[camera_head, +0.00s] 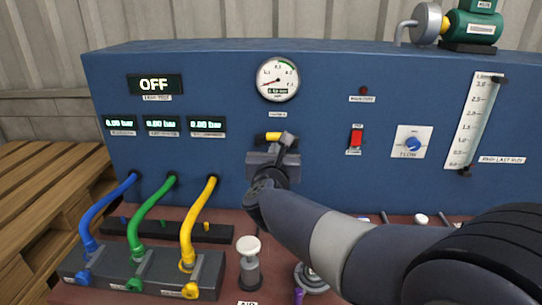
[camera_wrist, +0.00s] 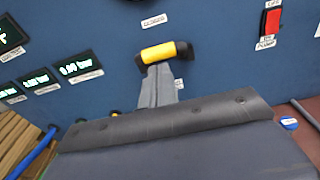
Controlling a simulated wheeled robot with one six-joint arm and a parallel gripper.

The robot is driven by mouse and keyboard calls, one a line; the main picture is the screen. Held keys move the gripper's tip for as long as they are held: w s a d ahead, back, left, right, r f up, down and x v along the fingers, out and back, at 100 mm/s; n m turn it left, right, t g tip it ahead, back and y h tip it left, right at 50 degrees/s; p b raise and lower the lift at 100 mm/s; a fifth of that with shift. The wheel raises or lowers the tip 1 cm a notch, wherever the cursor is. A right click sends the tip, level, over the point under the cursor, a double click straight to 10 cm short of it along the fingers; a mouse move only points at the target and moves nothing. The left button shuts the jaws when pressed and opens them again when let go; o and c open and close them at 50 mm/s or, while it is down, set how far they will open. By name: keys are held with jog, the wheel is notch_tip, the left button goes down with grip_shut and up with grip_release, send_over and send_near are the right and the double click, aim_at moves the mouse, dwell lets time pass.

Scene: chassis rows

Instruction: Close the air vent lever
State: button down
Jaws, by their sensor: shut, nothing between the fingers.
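A lever with a yellow grip and black ends (camera_head: 273,136) sits on the blue panel below the round gauge. It also shows in the wrist view (camera_wrist: 158,53), lying nearly level, its right end bent down. Its label is too small to read. My gripper (camera_head: 287,140) is shut and empty, with its fingertips right at the lever. In the wrist view the grey fingers (camera_wrist: 160,70) point up at the yellow grip and cover part of its underside. I cannot tell whether they touch it.
The round gauge (camera_head: 277,79) is above, and a red switch (camera_head: 356,138) and blue flow knob (camera_head: 412,144) are to the right. Blue, green and yellow hoses (camera_head: 197,210) stand at left. A white-topped plunger (camera_head: 249,247) stands below my gripper.

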jog(key=s, duration=0.9)
jog(key=shift+s+a+b, duration=0.15)
jog(key=shift+s+b, duration=0.05)
jog(key=shift+b, duration=0.25)
